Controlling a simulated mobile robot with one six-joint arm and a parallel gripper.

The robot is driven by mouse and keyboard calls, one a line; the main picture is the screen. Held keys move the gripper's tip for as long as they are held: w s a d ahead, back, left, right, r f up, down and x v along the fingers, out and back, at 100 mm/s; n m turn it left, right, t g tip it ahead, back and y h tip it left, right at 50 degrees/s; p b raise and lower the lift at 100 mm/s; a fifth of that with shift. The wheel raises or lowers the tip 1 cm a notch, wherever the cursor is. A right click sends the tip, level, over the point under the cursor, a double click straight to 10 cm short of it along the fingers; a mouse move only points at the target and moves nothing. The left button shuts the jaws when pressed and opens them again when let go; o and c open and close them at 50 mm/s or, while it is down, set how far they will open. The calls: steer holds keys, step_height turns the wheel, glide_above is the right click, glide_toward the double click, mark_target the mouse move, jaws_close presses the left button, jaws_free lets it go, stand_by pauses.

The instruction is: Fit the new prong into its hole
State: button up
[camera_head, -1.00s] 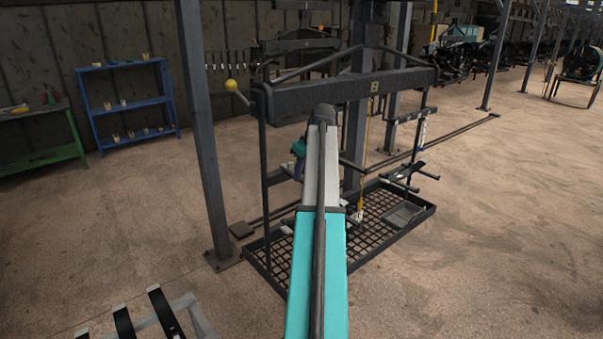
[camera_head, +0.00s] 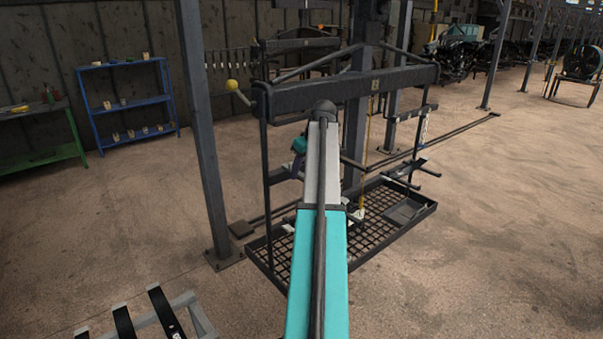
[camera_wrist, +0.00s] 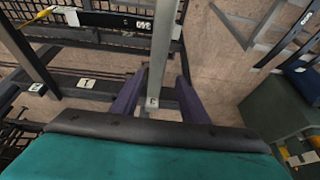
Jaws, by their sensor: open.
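In the wrist view, my gripper (camera_wrist: 157,98) has two dark purple fingers standing apart. The fingers appear apart from the bar, one on each side. I cannot tell whether this bar is the new prong. No hole can be made out. In the head view, part of my teal and purple gripper shows beside the arm, in the black rack frame (camera_head: 345,90); its fingertips are hidden.
A grated black base (camera_head: 280,250) lies under the rack, with a tray (camera_head: 407,211) at its right. A steel post (camera_head: 205,130) stands left of it. A blue shelf (camera_head: 125,66) and green bench (camera_head: 50,155) stand at far left.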

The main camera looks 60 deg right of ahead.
steer(key=b+v, duration=0.4)
steer(key=v, duration=0.9)
stand_by(0.9)
